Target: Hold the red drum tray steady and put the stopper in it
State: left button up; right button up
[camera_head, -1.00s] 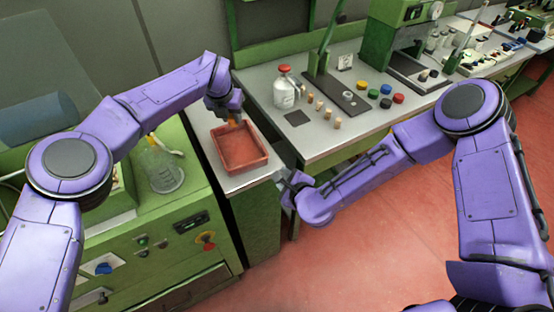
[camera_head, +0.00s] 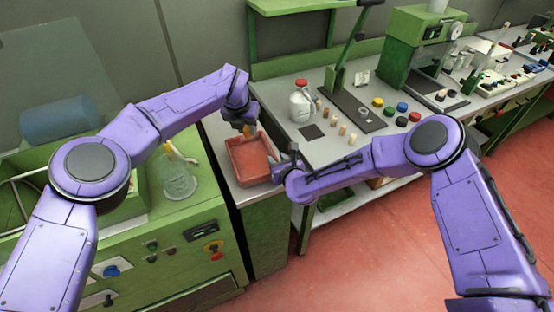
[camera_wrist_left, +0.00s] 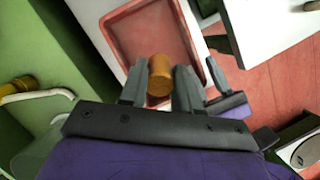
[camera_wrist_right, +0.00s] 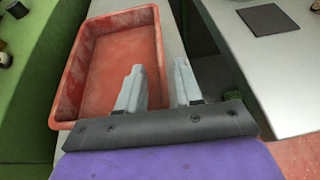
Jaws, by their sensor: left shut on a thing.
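The red tray (camera_head: 236,168) lies on a narrow grey counter; its inside looks empty. My left gripper (camera_head: 247,131) is above the tray's far end, shut on an orange-brown stopper. The stopper (camera_wrist_left: 160,76) shows between the fingers in the left wrist view, over the tray. My right gripper (camera_head: 283,160) is at the tray's right side. In the right wrist view its fingers (camera_wrist_right: 157,85) are apart, with the tray's right rim (camera_wrist_right: 162,60) running between them. The left finger is over the tray's inside and the other outside it. Whether they touch the rim is unclear.
Several corks (camera_head: 342,130) stand on the grey bench to the right, near a red-capped white jar (camera_head: 302,106), a dark square pad (camera_head: 311,131) and coloured caps (camera_head: 402,107). A flask (camera_head: 178,182) stands left of the tray on a green cabinet. A gap separates counter and bench.

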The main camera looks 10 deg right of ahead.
pick_arm(q)
jog(key=shift+s, duration=0.1)
pick_arm(e)
jog(key=shift+w+a+f, duration=0.15)
jog(key=shift+w+f, duration=0.1)
jog(key=shift+w, duration=0.3)
grip_shut()
pick_arm(q)
send_over(251, 165)
jog(key=shift+f, duration=5.4)
jog(key=o, duration=1.1)
jog(key=shift+c, duration=0.2)
